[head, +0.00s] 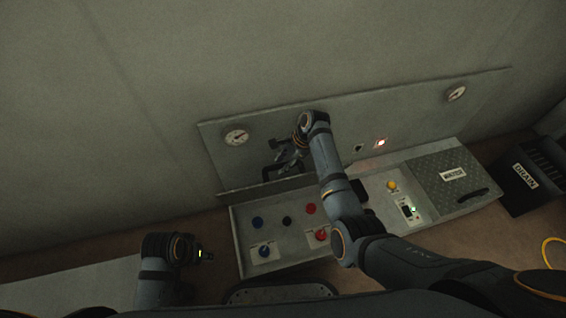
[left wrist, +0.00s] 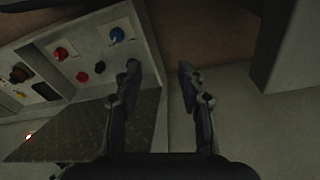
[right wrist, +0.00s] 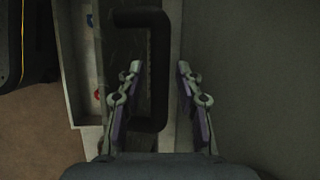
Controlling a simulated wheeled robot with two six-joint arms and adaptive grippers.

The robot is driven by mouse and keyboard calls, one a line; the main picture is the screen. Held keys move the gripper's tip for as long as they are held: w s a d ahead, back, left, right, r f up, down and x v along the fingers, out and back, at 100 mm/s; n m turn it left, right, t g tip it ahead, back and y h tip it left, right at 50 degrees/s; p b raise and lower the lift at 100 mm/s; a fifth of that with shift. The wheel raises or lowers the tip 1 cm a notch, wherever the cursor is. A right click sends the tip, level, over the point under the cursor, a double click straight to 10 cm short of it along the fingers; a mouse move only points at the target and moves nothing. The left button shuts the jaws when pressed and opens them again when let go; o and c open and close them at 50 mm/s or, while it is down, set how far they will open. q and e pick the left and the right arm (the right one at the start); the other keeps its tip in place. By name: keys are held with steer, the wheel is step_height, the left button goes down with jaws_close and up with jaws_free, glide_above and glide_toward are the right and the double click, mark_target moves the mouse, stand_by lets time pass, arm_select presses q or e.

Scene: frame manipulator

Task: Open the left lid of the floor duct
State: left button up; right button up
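The floor duct (head: 243,243) has a raised left lid, standing steeply near the wall panel and seen almost edge-on in the head view. Its patterned metal plate shows in the left wrist view (left wrist: 90,128). The lid's black handle (head: 271,172) is beside my right gripper (head: 290,158). In the right wrist view the handle (right wrist: 157,60) appears between the open right fingers (right wrist: 158,70); I cannot tell if they touch it. My left gripper (head: 208,255) is low, left of the duct. Its fingers (left wrist: 158,70) are open and empty.
The uncovered left compartment holds coloured knobs, including a red one (head: 310,208). The right lid, labelled WATER (head: 453,160), lies flat. A wall panel (head: 400,118) with gauges stands behind. A dark DRAIN box (head: 527,190) is at right. My right arm crosses over the duct.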

jaws_close()
arm_select(q)
step_height(320, 180, down, 6)
steer(key=w+d+t+h+b, duration=0.1)
steer(key=d+t+b, duration=0.1)
steer(key=b, duration=0.3)
steer(key=shift+w+d+f+t+b, duration=0.25)
steer(key=shift+w+t+b, duration=0.1)
steer(key=shift+t, duration=0.35)
arm_select(e)
steer(key=w+a, duration=0.1)
steer(key=w, duration=0.6)
steer(key=shift+w+a, duration=0.2)
steer(key=shift+w, duration=0.1)
steer(key=shift+r, duration=0.1)
steer(key=shift+o, duration=1.6)
jaws_free()
